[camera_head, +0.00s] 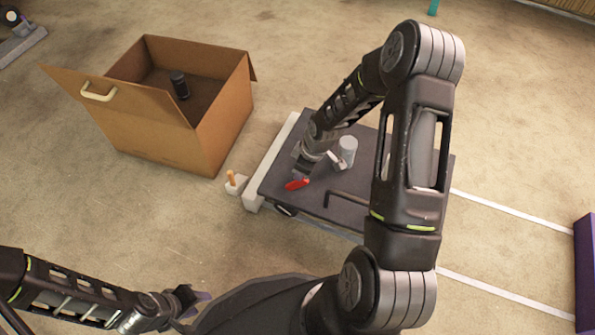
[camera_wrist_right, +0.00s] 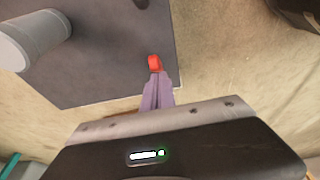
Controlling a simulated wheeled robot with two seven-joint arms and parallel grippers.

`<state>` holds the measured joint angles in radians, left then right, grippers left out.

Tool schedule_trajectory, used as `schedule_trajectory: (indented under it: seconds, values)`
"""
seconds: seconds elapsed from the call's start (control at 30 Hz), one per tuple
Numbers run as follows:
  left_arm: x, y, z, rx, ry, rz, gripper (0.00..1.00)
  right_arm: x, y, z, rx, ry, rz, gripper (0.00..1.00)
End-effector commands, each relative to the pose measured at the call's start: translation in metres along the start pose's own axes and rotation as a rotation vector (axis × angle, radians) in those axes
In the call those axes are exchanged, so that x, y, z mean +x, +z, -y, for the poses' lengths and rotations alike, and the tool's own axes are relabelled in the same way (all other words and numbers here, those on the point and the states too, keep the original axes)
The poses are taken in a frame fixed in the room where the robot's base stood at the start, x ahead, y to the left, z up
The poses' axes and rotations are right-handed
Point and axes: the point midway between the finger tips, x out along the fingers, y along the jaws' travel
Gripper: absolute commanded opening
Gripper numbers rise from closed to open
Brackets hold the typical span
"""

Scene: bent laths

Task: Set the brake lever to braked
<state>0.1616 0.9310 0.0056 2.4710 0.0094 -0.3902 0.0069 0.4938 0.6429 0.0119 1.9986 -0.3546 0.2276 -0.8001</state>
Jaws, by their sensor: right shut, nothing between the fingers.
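The brake lever appears to be the small red piece (camera_head: 297,184) at the near left edge of the dark cart deck (camera_head: 275,180). In the right wrist view the red lever (camera_wrist_right: 154,62) lies just beyond my fingertips, near the deck's edge. Whether they touch it I cannot tell. My right gripper (camera_wrist_right: 157,85) is shut with nothing between its fingers. In the head view my right gripper (camera_head: 300,172) is right beside the red lever, partly hidden by its wrist. My left gripper (camera_head: 190,298) is low at the left, away from the cart; its jaw opening is unclear.
A grey cylinder (camera_head: 347,148) and a dark bent bar (camera_head: 345,197) are on the deck. A pale block with an orange peg (camera_head: 232,180) stands left of the cart. An open cardboard box (camera_head: 160,135) holds a dark cylinder. A purple block (camera_head: 585,265) is far right.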

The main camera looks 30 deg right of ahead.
Motion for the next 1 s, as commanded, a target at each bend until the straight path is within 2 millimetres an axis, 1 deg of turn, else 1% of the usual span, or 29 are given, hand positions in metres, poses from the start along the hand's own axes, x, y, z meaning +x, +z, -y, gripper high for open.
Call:
schedule_trajectory:
  seconds: [0.03,0.3,0.83,1.0]
  values:
    - [-0.001,0.0,0.0,0.0,0.0,0.0,0.38,0.001,0.011,0.001,0.008,-0.005,0.012,0.0]
    - [-0.003,0.0,-0.001,0.0,0.0,0.002,0.38,0.005,0.028,0.002,0.012,-0.011,0.022,0.0]
    - [-0.002,0.001,0.0,0.0,0.0,0.002,0.38,0.009,0.032,0.005,0.011,-0.016,0.024,0.0]
    - [-0.004,0.001,-0.001,0.0,0.0,0.002,0.38,0.006,0.027,0.004,0.009,-0.015,0.021,0.0]
